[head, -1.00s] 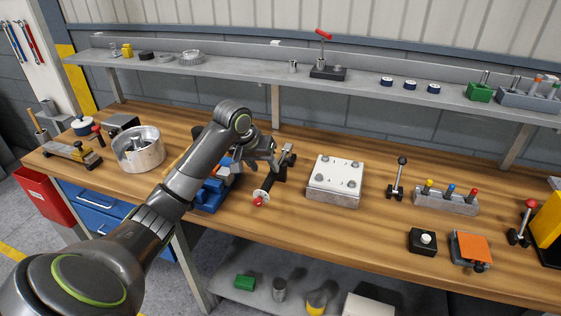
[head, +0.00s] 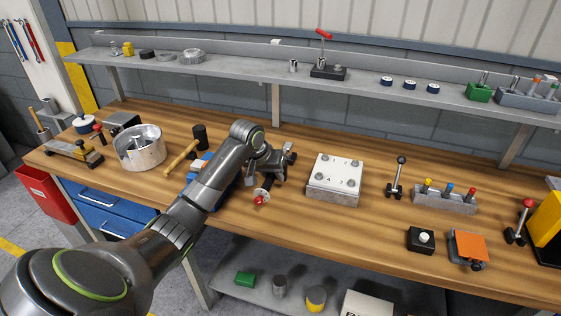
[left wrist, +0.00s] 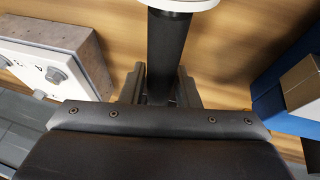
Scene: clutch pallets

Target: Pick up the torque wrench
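What looks like the torque wrench is a dark bar with a pale disc and a red ball end (head: 260,199), lying toward the front of the bench. In the left wrist view its black shaft (left wrist: 168,50) runs up the middle to a pale disc at the top edge. My left gripper (head: 268,172) is down at the shaft in the head view, partly hiding it. In the left wrist view the fingers (left wrist: 160,85) stand on both sides of the shaft and seem to touch it. My right gripper is not in view.
A white-topped metal block (head: 335,178) stands right of the gripper. A blue object (left wrist: 278,85) is close by on the other side, partly behind my arm. A mallet (head: 182,158) and a metal bowl (head: 140,148) lie farther left. The shelf (head: 250,72) runs behind.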

